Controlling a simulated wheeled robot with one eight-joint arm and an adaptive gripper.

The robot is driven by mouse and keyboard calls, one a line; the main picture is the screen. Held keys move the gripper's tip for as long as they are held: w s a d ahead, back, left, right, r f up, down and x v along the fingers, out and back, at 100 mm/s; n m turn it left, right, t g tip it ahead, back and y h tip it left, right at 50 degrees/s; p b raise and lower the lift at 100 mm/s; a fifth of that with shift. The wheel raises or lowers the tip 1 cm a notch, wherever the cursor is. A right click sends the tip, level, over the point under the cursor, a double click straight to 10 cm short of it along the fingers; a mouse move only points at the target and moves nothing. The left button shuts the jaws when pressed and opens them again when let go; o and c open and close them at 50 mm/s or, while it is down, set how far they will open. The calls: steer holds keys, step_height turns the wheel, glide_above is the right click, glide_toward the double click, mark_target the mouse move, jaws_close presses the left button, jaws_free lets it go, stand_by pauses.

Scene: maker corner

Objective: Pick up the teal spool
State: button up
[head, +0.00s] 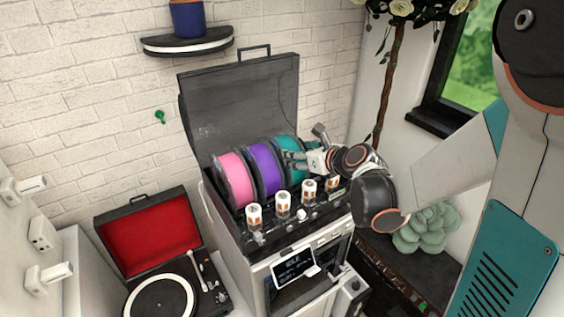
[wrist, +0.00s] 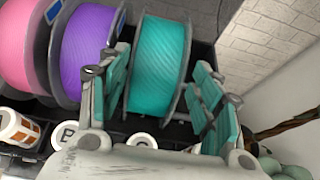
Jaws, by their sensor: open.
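The teal spool (head: 284,150) stands upright on its rim at the right end of a row of three spools in an open dark box. It also shows in the wrist view (wrist: 158,62), with dark flanges on both sides. My gripper (head: 294,158) is open at the spool in the head view. In the wrist view my gripper (wrist: 160,100) has one teal-padded finger on each side of the spool's near part. The left finger is between the teal and purple spools. I cannot tell whether either finger touches a flange.
The purple spool (head: 266,168) stands close on the left, with the pink spool (head: 235,180) beyond it. Several small white canisters (head: 283,204) stand along the front. The raised dark lid (head: 240,105) is behind. A red-lined record player (head: 150,235) sits at lower left.

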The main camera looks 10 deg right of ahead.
steer(key=b+x, duration=0.1)
steer(key=x, duration=0.7)
steer(key=shift+w+a+r, duration=0.15)
steer(key=shift+w+a, duration=0.05)
steer(key=shift+w, duration=0.05)
steer(key=shift+s, duration=0.1)
steer(key=shift+r, duration=0.1)
jaws_close()
